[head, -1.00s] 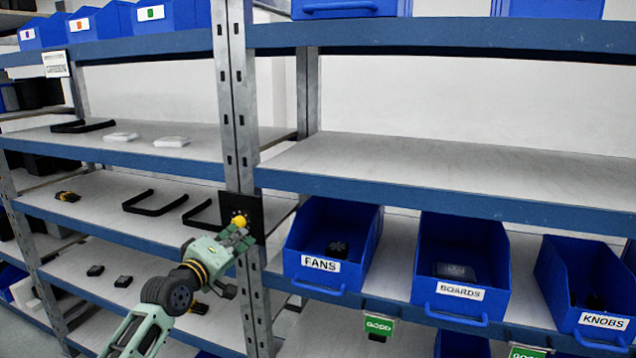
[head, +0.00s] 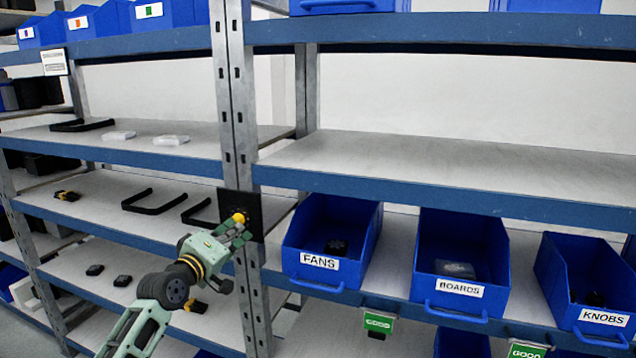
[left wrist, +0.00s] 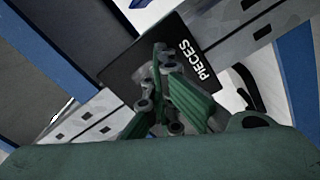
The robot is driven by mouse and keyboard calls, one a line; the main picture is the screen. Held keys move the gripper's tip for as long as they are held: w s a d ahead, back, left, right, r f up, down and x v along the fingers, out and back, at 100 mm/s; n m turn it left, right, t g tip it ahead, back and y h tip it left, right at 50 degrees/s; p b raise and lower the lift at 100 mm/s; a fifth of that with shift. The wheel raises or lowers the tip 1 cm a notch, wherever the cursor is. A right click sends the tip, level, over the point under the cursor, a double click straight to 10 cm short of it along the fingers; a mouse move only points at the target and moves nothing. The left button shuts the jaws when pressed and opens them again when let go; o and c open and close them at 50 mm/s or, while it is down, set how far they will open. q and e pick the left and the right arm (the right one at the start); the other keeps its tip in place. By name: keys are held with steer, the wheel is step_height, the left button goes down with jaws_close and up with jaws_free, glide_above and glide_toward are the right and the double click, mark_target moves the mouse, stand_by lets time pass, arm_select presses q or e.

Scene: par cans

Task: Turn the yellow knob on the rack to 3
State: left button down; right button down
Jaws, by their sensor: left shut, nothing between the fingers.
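The yellow knob (head: 238,217) sits on a small black panel (head: 256,213) fixed to the rack's grey upright. My left gripper (head: 240,233) is at the panel, its fingertips just below and in front of the knob. Its fingers are shut with nothing seen between them. In the left wrist view the green fingers (left wrist: 168,92) lie close together in front of the black panel (left wrist: 196,42), which bears the word PIECES. The knob and its scale marks are not visible there. I cannot tell from the head view whether the fingers touch the knob or which number it points to.
Blue bins labelled FANS (head: 319,261), BOARDS (head: 460,289) and KNOBS (head: 604,317) stand on the shelf to the right. Black handles (head: 151,202) lie on the shelf to the left. The grey upright (head: 236,110) runs above the panel. The upper right shelf (head: 440,165) is bare.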

arm_select(q)
steer(key=shift+a+r, duration=0.1)
steer(key=shift+a, duration=0.05)
steer(key=shift+d+f+p, duration=0.2)
steer(key=shift+f+p, duration=0.1)
steer(key=shift+p, duration=0.25)
steer(key=shift+s+a+f+p, duration=0.2)
steer(key=shift+s+p, duration=0.3)
steer(key=shift+p, duration=0.25)
steer(key=p+v, duration=0.2)
steer(key=v, duration=0.2)
steer(key=shift+s+d, duration=0.1)
steer(key=shift+s, duration=0.15)
